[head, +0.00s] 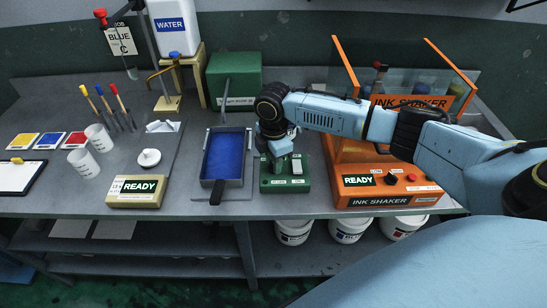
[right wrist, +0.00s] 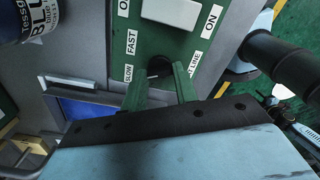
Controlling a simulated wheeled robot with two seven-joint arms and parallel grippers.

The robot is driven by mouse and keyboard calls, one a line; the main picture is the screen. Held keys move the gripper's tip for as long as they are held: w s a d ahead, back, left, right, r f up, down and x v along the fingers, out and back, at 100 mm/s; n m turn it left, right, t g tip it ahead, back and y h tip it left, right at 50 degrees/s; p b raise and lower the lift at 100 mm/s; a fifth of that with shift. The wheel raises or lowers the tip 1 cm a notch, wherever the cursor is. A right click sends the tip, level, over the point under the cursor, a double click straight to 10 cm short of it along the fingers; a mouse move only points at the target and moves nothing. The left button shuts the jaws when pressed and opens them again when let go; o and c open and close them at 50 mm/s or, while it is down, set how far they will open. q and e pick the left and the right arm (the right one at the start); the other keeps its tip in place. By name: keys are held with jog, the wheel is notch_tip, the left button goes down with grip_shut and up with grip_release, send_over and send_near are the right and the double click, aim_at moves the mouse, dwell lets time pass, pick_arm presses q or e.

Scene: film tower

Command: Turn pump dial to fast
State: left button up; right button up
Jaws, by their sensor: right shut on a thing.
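The small green pump control box (head: 284,187) stands on the bench between the blue tray and the orange ink shaker. My right gripper (head: 279,158) reaches down onto it from above. In the right wrist view the box's green top (right wrist: 155,42) carries SLOW and FAST labels left of a dark dial (right wrist: 159,67). My right gripper (right wrist: 159,76) has its two fingers shut on this dial, one at each side. The fingers hide part of the dial, and I cannot tell which label it points to. My left gripper is not in view.
A tray with blue liquid (head: 212,183) stands close left of the box. The orange ink shaker (head: 390,195) stands close right. A green container (head: 236,72) is behind. A white rocker switch (right wrist: 173,12) sits on the same box, near an ON label.

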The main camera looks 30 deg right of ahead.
jog(key=m+p, duration=0.7)
jog(key=p, duration=0.2)
jog(key=shift+r, duration=0.2)
jog(key=shift+f+m+p, duration=0.15)
jog(key=shift+m+p, duration=1.55)
jog(key=shift+m, duration=0.5)
jog(key=o, duration=1)
notch_tip(320, 180, up, 13)
jog(key=shift+r+p, duration=0.15)
jog(key=shift+p, duration=0.2)
